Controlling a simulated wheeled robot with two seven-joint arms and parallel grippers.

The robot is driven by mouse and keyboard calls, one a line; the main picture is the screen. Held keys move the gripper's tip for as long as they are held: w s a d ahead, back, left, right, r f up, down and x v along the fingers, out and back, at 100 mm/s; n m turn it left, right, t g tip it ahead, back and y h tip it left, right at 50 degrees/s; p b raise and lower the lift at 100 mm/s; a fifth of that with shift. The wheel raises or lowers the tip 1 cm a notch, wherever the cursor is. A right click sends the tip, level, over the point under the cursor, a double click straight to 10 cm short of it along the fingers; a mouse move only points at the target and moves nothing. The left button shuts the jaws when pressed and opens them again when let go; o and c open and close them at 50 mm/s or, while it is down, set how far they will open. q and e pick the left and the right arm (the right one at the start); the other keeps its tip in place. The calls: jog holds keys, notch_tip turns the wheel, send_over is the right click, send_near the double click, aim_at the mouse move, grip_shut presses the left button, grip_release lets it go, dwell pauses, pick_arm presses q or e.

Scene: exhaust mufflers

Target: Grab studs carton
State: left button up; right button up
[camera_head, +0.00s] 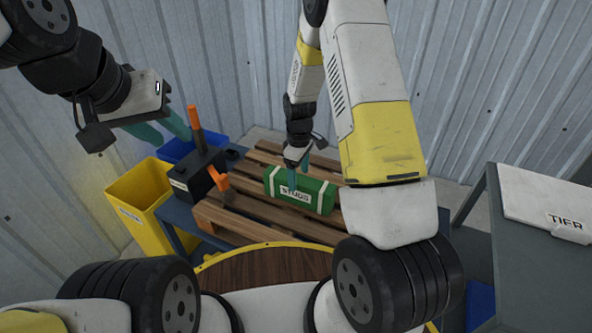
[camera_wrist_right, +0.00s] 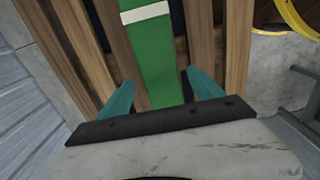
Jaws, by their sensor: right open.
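The studs carton (camera_head: 314,194) is a green box with white bands and a "STUDS" label, lying on a wooden pallet. In the right wrist view the green carton (camera_wrist_right: 158,62) runs up from between my fingers. My right gripper (camera_head: 294,178) is over the carton's left part, fingers pointing down. In the right wrist view my right gripper (camera_wrist_right: 168,92) is open, one teal finger on each side of the carton; contact cannot be told. My left gripper (camera_head: 162,128) is at the upper left, away from the carton, with teal fingers partly seen.
The slatted pallet (camera_head: 240,215) lies under the carton. A black box (camera_head: 190,180) with orange handles stands left of it, beside a yellow bin (camera_head: 135,200) and a blue bin (camera_head: 176,150). A grey cabinet (camera_head: 500,255) with a "TIER" lid stands right. Corrugated walls close off the back.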

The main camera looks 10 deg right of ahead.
aim_at(299, 190)
notch_tip(299, 190, down, 7)
jog(key=shift+s+f, duration=0.15)
jog(key=shift+f, duration=0.05)
dwell(0.3)
grip_shut()
